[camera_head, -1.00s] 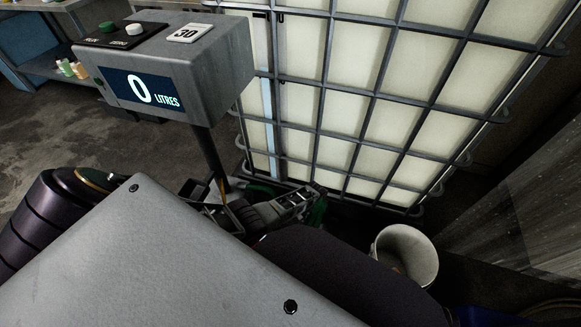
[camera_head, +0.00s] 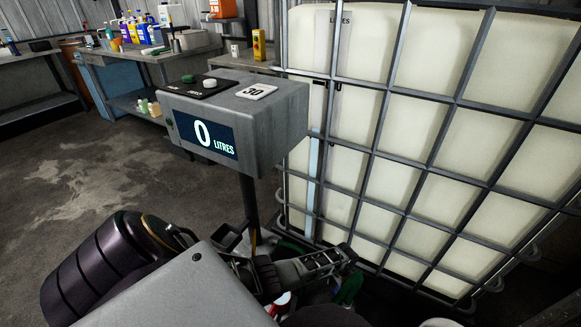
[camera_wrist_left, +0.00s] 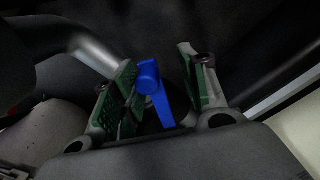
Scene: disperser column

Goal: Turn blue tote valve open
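The blue valve handle (camera_wrist_left: 155,92) shows in the left wrist view, with a round hub and a short flat lever. My left gripper (camera_wrist_left: 158,62) is open, with its green-padded fingers on either side of the handle. Gaps show between the handle and the pads, so I see no grip on it. In the head view my left gripper (camera_head: 345,272) is low beside the caged tote (camera_head: 425,165). The valve is hidden there behind my arm and gripper. My right gripper is in neither current view.
A grey meter box (camera_head: 240,115) reading 0 LITRES stands on a post left of the tote, close to my left arm. Benches with bottles (camera_head: 150,35) are at the back left. Open concrete floor (camera_head: 75,180) lies at left. A white bucket (camera_head: 440,322) shows at the bottom edge.

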